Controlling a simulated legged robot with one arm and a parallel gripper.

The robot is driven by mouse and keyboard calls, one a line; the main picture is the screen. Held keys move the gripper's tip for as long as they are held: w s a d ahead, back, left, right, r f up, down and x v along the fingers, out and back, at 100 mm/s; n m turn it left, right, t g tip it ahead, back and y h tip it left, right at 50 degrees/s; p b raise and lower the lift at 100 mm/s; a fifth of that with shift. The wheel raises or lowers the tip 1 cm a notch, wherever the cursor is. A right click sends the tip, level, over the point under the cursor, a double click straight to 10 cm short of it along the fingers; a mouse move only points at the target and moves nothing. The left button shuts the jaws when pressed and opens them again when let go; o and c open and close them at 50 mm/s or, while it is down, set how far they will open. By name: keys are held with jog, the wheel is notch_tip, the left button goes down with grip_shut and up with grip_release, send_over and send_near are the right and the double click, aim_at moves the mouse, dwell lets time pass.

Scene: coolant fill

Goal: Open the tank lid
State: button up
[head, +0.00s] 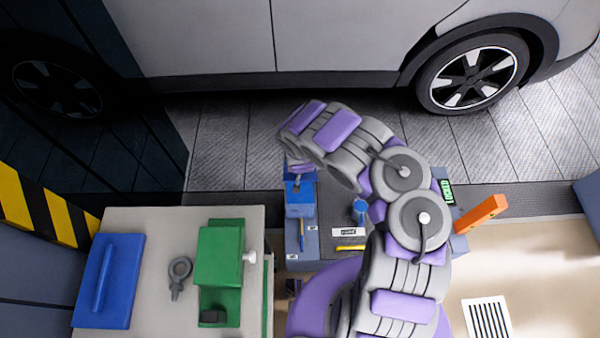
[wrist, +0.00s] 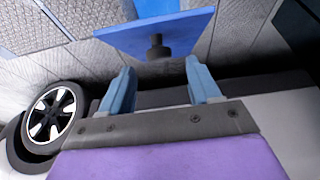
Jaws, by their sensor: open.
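My gripper (wrist: 161,88) is open, with its two blue fingers apart and nothing between the tips. Just beyond the fingers, the wrist view shows a flat blue plate (wrist: 185,32), which looks like the tank lid, with a short dark knob (wrist: 158,48) facing the gap. The knob appears beyond the fingertips, not gripped. In the head view, a blue block-shaped part (head: 300,205) with a small grey knob on top stands at the left of the dark grey unit (head: 320,258). My arm ends just above it and hides much of the gripper.
A blue knob (head: 359,210), an orange handle (head: 482,213) and a green display (head: 446,192) are on or beside the unit. A bench (head: 150,220) at left carries a blue handled plate (head: 108,280), a green box (head: 220,255) and a grey ring tool (head: 179,275). A car (head: 250,40) stands behind.

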jog(key=shift+b+x, duration=1.65)
jog(key=shift+x, duration=0.65)
grip_shut()
